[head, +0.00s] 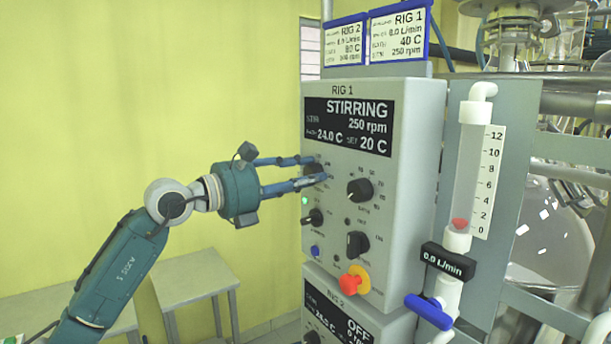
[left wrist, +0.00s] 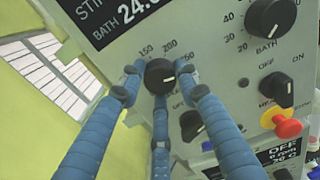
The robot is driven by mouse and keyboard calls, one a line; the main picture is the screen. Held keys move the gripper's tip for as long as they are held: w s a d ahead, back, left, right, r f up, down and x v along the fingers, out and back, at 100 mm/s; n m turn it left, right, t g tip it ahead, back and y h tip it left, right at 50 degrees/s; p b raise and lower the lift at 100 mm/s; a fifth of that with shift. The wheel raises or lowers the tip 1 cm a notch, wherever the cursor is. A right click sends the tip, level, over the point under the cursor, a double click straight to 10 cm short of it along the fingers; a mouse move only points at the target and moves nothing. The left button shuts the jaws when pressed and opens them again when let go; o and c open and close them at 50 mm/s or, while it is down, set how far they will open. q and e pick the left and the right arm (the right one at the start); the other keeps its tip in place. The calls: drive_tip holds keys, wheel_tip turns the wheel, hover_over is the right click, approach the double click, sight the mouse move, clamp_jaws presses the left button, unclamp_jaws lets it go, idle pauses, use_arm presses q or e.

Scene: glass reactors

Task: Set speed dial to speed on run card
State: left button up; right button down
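The speed dial (left wrist: 160,76) is a round black knob on the grey RIG 1 panel (head: 400,180), with its white mark toward the right, the 250 side of its scale. My left gripper (head: 316,169) has its blue fingers around this dial. In the left wrist view its fingertips (left wrist: 160,72) close in on both sides of the knob and appear to touch it; a third finger is below. The RIG 1 display (head: 349,127) reads STIRRING, 250 rpm, 24.0 C, SET 20 C. The RIG 1 run card (head: 398,35) lists 0.0 L/min, 40 C, 250 rpm. My right gripper is out of view.
The bath dial (head: 360,190), an OFF/ON switch (head: 357,244) and a red stop button (head: 354,282) sit close by on the panel. A flow tube (head: 468,175) with a blue valve handle (head: 428,311) stands right. A small table (head: 195,275) is at lower left.

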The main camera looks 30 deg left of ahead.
use_arm(q)
drive_tip(key=shift+f, duration=0.1)
drive_tip(key=shift+c, duration=1.4)
drive_tip(key=shift+f+n+b, duration=0.15)
drive_tip(key=shift+n+b, duration=0.35)
drive_tip(key=shift+n, duration=0.1)
drive_tip(key=shift+d+n, duration=0.1)
drive_tip(key=shift+n, duration=0.3)
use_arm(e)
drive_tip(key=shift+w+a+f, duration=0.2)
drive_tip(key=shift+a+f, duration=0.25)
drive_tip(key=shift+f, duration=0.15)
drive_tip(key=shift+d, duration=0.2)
use_arm(q)
drive_tip(key=o, duration=1.1)
drive_tip(key=shift+c, duration=0.2)
drive_tip(key=shift+o, duration=0.4)
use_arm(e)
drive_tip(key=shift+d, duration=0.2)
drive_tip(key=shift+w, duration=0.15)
